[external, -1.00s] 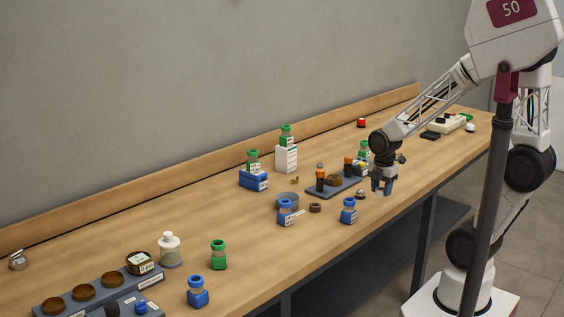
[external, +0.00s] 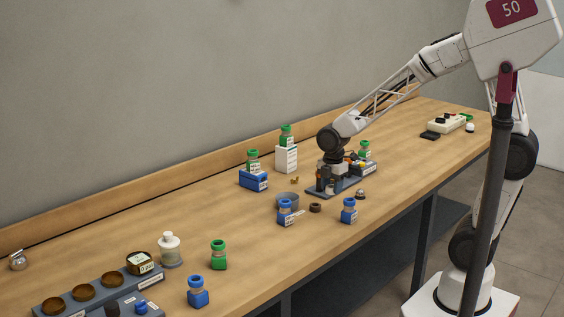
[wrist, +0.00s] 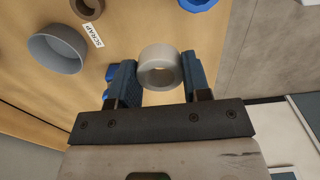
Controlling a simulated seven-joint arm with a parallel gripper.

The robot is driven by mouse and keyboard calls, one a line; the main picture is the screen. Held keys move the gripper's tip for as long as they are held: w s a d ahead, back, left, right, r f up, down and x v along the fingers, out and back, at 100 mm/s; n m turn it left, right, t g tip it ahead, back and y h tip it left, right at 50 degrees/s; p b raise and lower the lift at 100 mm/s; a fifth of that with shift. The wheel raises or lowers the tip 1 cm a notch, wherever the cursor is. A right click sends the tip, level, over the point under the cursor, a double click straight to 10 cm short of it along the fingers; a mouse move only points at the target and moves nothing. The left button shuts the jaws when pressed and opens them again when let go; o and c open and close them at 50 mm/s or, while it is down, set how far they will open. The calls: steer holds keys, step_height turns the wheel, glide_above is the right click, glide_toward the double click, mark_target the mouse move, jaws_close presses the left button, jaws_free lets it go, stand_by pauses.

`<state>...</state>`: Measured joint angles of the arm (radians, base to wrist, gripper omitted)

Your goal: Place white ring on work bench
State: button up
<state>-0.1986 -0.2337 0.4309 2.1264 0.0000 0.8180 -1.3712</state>
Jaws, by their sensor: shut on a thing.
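In the wrist view a pale grey-white ring (wrist: 160,54) sits between the two blue fingers of my gripper (wrist: 159,80), its round hole facing the camera. The fingers are shut on its sides. Whether the ring touches anything below is not clear.
A white box (external: 286,158) stands behind.

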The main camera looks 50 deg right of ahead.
steer(key=w+a+f, duration=0.1)
steer(key=w+a, duration=0.3)
steer(key=a, duration=1.1)
steer(key=w+a+f, duration=0.1)
steer(key=w+a, duration=0.3)
steer(key=a, duration=1)
step_height(320, 180, down, 4)
steer(key=shift+r, duration=0.15)
steer(key=shift+f, duration=0.45)
steer(key=shift+w+a, duration=0.1)
steer(key=shift+w, duration=0.1)
steer(key=shift+w+a, duration=0.1)
steer(key=shift+w, duration=0.05)
steer(key=w+a, duration=0.2)
steer(key=w, duration=0.2)
steer(key=w+a+f, duration=0.1)
steer(key=w+a, duration=0.2)
steer(key=w, duration=0.1)
steer(key=w+a, duration=0.3)
steer(key=w, duration=0.2)
steer(key=shift+a+f, duration=0.15)
steer(key=shift+f, duration=0.1)
